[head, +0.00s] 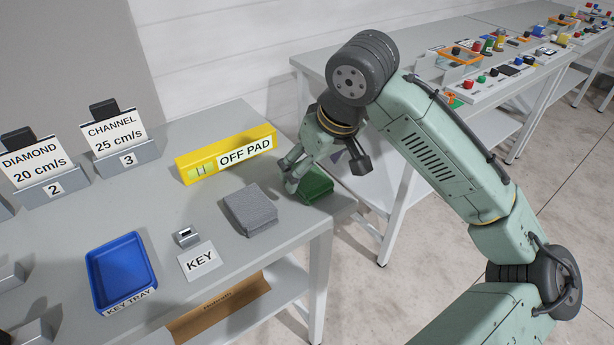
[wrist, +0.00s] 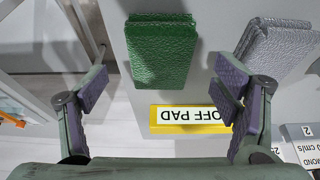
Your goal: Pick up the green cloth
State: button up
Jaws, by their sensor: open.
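The green cloth (head: 316,186) is a folded, textured pad near the right edge of the grey table. In the head view my gripper (head: 292,172) is close by it and hides part of it. In the wrist view the green cloth (wrist: 161,52) lies ahead, between the lines of the two spread fingers. My gripper (wrist: 160,88) is open with nothing between its fingers. I cannot tell the exact height of the fingertips above the cloth.
A folded grey cloth (head: 251,209) lies left of the green one. A yellow OFF PAD level (head: 226,154) lies behind. A blue key tray (head: 121,272), a KEY card (head: 199,261) and a small metal block (head: 187,236) are further left. The table's right edge is close.

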aim_at(308, 176)
jog(key=shift+x, duration=1.65)
jog(key=c, duration=1)
jog(key=shift+c, duration=0.2)
jog(key=shift+a+r, duration=0.1)
jog(key=shift+r, duration=0.75)
jog(key=shift+s+a+r+b, duration=0.1)
jog(key=shift+s+r+b, duration=0.15)
jog(key=shift+r, duration=0.2)
jog(key=shift+s+a+r+b, duration=0.15)
jog(key=shift+r+b, duration=0.15)
jog(key=shift+r, duration=0.15)
jog(key=s+a+b, duration=0.1)
jog(key=s+a, duration=0.1)
jog(key=s, duration=0.5)
jog(key=s+a+r+b, duration=0.1)
jog(key=s+a, duration=0.1)
jog(key=s, duration=0.5)
jog(key=shift+s+r, duration=0.2)
jog(key=shift+r, duration=0.1)
jog(key=shift+a, duration=0.1)
